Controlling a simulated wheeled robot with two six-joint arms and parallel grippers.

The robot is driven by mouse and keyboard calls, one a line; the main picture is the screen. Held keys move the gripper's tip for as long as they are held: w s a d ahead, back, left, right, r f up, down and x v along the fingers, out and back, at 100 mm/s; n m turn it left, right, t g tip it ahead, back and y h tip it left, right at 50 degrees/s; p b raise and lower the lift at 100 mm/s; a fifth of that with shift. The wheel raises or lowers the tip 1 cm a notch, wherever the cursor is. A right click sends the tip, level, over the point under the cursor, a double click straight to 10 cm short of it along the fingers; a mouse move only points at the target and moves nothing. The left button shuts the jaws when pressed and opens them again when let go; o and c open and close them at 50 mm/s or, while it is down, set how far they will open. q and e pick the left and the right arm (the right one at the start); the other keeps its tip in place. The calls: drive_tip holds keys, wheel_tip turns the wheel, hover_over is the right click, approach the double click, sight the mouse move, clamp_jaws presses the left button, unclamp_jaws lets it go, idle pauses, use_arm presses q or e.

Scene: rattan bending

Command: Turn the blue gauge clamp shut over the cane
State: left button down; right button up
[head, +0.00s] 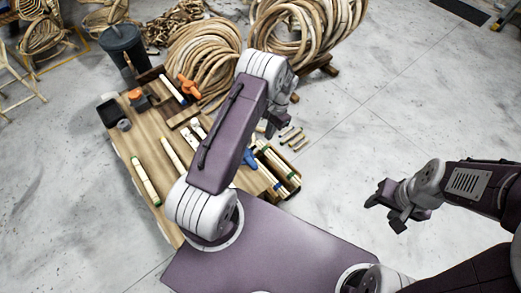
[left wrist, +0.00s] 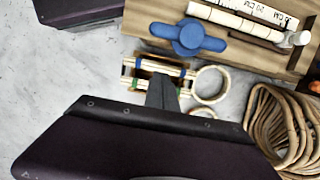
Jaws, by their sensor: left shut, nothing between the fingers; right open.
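The blue gauge clamp (left wrist: 188,37) shows in the left wrist view as a knob with two arms, on the wooden bench beside a pale rod. Its arms lie roughly across the picture; I cannot tell whether it grips the cane. In the head view the blue clamp (head: 249,158) is partly hidden by my left arm. A pale cane (left wrist: 236,20) lies beside a white strip marked in CM. My left gripper (head: 272,127) is shut and empty, beyond the clamp; its dark fingers (left wrist: 162,92) point toward it, apart from it. My right gripper (head: 384,205) is open and empty over the floor at right.
The wooden bench (head: 150,150) carries loose canes (head: 145,180) and orange clamps (head: 188,86). A rack of banded canes (head: 280,170) stands at its right side. Cane coils (head: 205,60) and a dark bin (head: 124,45) lie behind. Floor on the right is clear.

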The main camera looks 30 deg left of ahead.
use_arm(q)
drive_tip(key=s+a+f+b, duration=0.2)
drive_tip(key=s+f, duration=0.3)
drive_tip(key=f, duration=0.5)
drive_tip(key=shift+s+a, duration=0.2)
drive_tip(key=shift+s, duration=0.15)
